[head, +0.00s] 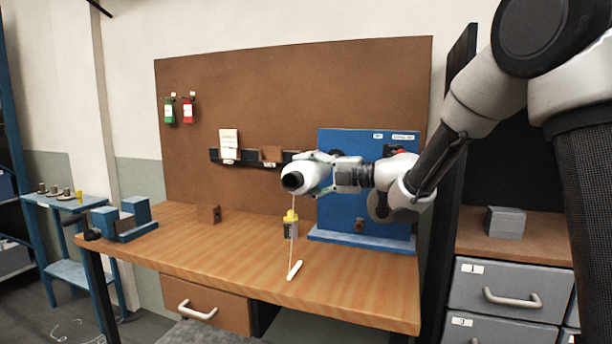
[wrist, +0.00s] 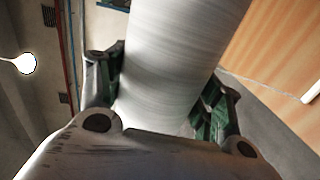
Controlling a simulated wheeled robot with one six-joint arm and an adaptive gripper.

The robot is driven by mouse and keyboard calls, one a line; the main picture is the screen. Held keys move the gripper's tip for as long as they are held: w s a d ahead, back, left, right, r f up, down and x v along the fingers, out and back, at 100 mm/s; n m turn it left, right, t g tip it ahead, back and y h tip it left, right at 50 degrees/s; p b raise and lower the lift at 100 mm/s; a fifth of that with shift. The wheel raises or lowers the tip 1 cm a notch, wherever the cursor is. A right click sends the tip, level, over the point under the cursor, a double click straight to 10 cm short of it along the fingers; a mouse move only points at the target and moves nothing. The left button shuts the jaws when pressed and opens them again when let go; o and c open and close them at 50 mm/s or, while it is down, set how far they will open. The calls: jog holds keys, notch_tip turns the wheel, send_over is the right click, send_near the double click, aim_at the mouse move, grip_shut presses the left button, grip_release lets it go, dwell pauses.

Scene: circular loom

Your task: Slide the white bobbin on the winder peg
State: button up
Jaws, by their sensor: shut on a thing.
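My gripper (head: 318,174) is shut on the white bobbin (head: 298,172) and holds it in the air above the table, in front of the blue upright panel. The bobbin lies roughly level, and its dark end hole faces the head camera. In the wrist view the white bobbin (wrist: 180,65) fills the space between the two green-sided fingers. A thin thread (head: 292,235) hangs from it to a short white stick (head: 295,270) low over or on the table. I cannot make out the winder peg for certain; my arm covers part of the blue panel (head: 340,215).
A yellow-topped bottle (head: 291,226) stands under the bobbin. The wooden table's front (head: 360,285) is clear. Grey drawers (head: 510,285) stand at right.

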aim_at(301, 182)
jog(key=shift+w+d, duration=0.3)
jog(key=shift+w, duration=0.5)
jog(key=shift+w+d, duration=0.25)
jog(key=shift+w, duration=0.5)
jog(key=shift+w+d, duration=0.3)
jog(key=shift+w, duration=0.6)
jog(key=shift+w+d+f, duration=0.1)
jog(key=shift+w+d, duration=0.2)
jog(key=shift+w, duration=0.45)
jog(key=shift+w+d, duration=0.25)
jog(key=shift+w, duration=0.5)
jog(key=shift+w+d+f, duration=0.1)
jog(key=shift+w+d, duration=0.2)
jog(key=shift+w, duration=0.45)
jog(key=shift+w+d, duration=0.3)
jog(key=shift+w, duration=0.5)
jog(key=shift+w+d, duration=0.25)
jog(key=shift+w, duration=0.5)
jog(key=shift+w+d, duration=0.3)
jog(key=shift+w, duration=0.5)
jog(key=shift+w+d, duration=0.1)
jog(key=shift+w, duration=0.2)
jog(key=o, duration=1.8)
jog(key=shift+o, duration=0.2)
jog(key=shift+f, duration=0.1)
